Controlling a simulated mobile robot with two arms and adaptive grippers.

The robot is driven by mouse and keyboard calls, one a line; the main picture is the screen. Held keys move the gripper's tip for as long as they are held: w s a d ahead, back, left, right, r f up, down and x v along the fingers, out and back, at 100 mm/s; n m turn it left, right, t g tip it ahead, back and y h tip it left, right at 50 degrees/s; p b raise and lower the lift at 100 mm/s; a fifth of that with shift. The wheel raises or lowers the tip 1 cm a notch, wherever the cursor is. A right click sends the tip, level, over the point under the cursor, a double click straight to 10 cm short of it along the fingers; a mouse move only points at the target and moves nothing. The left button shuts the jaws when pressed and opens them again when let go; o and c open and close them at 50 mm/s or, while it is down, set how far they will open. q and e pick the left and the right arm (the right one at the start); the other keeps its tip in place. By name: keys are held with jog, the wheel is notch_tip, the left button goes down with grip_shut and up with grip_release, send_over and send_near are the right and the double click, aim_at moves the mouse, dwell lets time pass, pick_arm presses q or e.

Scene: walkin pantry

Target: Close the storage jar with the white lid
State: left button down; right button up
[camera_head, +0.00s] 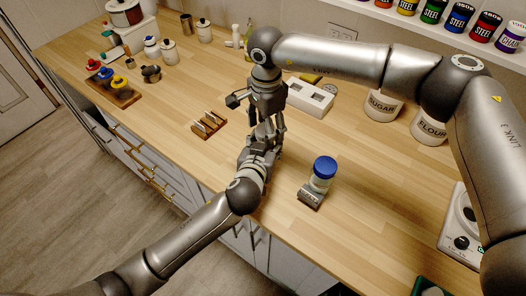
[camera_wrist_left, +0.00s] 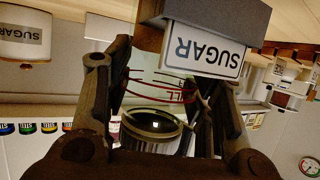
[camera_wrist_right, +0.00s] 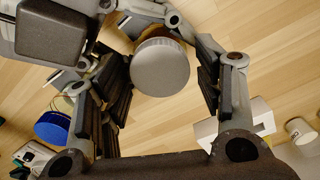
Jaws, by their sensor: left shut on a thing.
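The storage jar (camera_wrist_left: 165,82) is clear, with red fill marks and a grey block labelled SUGAR (camera_wrist_left: 205,50); it appears inverted in the left wrist view. My left gripper (camera_head: 265,136) is shut on the jar, one finger on each side. A dark round rim (camera_wrist_left: 150,125) shows at the jar's end. The pale grey-white round lid (camera_wrist_right: 160,67) lies between the spread fingers of my right gripper (camera_wrist_right: 162,92), with a visible gap on its right. My right gripper also points down over the left one in the head view (camera_head: 268,108). Whether the lid is seated is unclear; the arms hide the jar there.
A blue-lidded jar (camera_head: 322,175) with a label block stands right of the grippers. A wooden rack (camera_head: 208,125) is to the left, a white box (camera_head: 310,97) behind. SUGAR (camera_head: 383,105) and FLOUR (camera_head: 428,128) canisters and a scale (camera_head: 462,225) are on the right.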

jog(key=c, duration=0.8)
jog(key=shift+m, duration=1.7)
jog(key=shift+c, duration=0.2)
jog(key=o, duration=1.1)
jog(key=shift+r, duration=2.3)
